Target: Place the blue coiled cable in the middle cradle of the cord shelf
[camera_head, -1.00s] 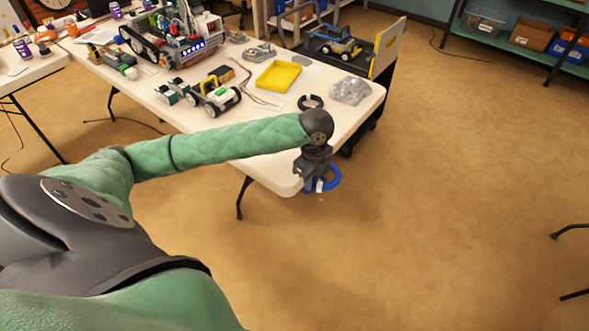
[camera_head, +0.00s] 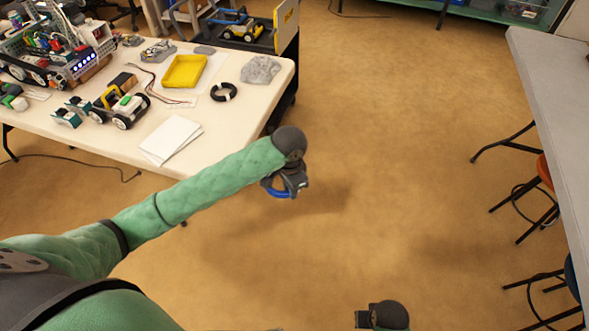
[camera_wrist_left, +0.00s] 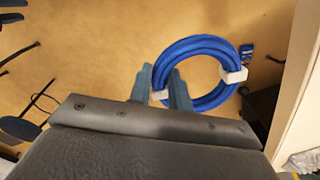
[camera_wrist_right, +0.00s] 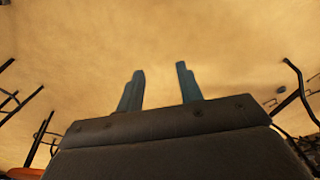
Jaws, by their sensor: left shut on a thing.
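The blue coiled cable (camera_wrist_left: 183,50) is a ring with white ties, seen in the left wrist view. My left gripper (camera_wrist_left: 166,92) is shut on the ring's near side, at a white tie. In the head view the left gripper (camera_head: 292,186) holds the cable (camera_head: 278,191) over open floor, off the right side of the white table; the gripper hides part of the ring. My right gripper (camera_wrist_right: 160,85) is open and empty above bare floor. Its wrist also shows at the head view's bottom edge. I cannot make out a cord shelf with cradles in any view.
The white table (camera_head: 125,145) at left holds a yellow tray (camera_head: 184,71), a black coil (camera_head: 223,91), a clear bag (camera_head: 260,69), papers (camera_head: 171,139) and wheeled robots. A grey table (camera_head: 555,100) with stools stands at right. Open floor (camera_head: 400,130) lies between them.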

